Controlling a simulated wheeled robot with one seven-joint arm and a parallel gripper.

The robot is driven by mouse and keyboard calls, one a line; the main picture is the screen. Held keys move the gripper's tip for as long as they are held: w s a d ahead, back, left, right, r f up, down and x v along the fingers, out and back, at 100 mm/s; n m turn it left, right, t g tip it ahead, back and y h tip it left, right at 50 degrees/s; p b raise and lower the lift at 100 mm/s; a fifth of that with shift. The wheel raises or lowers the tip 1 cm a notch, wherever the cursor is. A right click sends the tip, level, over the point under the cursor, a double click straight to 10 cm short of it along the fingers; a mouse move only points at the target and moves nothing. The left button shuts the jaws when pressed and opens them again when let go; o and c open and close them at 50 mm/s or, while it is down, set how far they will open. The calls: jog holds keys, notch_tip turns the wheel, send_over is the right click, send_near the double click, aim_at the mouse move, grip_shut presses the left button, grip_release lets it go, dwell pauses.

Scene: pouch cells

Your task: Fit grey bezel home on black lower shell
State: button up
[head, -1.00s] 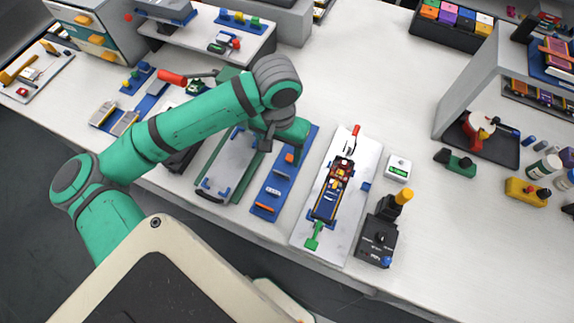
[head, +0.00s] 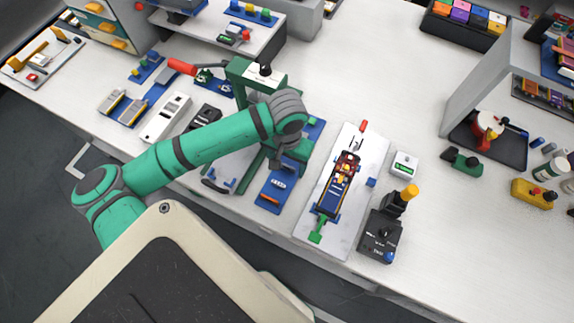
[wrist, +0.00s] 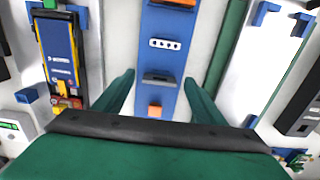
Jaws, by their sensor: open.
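A small dark grey bar, which looks like the grey bezel (wrist: 160,79), lies across a blue board (wrist: 166,60) in the wrist view, between a white slotted piece and an orange block. My gripper (wrist: 159,76) is open and empty, with one green finger on each side of the bezel; I cannot tell its height above the board. In the head view my gripper (head: 274,163) is over the blue board and hides the bezel. The long dark assembly with a blue face, likely on the black lower shell (head: 331,193), sits in a fixture on a white plate to the right.
The white plate (head: 349,218) has a red handle at its far end and a green one at its near end. Right of it are a small display box (head: 404,163) and a black control box (head: 379,236). A grey tray lies left of the board. The table's middle back is clear.

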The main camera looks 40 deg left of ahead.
jog(key=c, duration=1.1)
